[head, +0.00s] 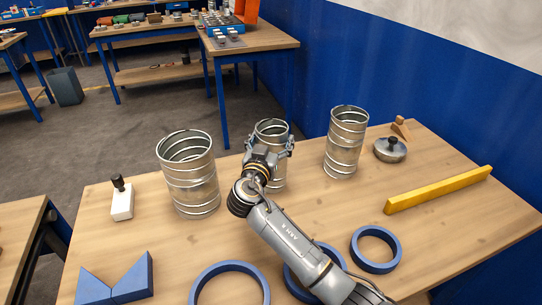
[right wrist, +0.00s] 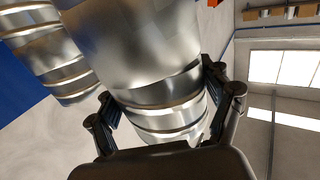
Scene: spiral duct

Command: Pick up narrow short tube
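Three ribbed silver metal tubes stand upright on the wooden table. The middle tube (head: 275,168) is narrower than the left tube (head: 190,178) and looks shorter than the right tube (head: 345,143). My right gripper (head: 270,145) is at the middle tube, with one finger on each side of its upper part. In the right wrist view the fingers (right wrist: 162,112) flank a tube (right wrist: 165,95) closely; I cannot tell if both press on it. The wrist hides part of the middle tube's front. My left gripper is not in view.
Blue rings (head: 376,249) lie at the front, partly under my right arm. A yellow bar (head: 438,190) and a round metal piece with a knob (head: 390,150) are at right. A white bottle-like object (head: 122,201) and a blue notched block (head: 116,283) are at left.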

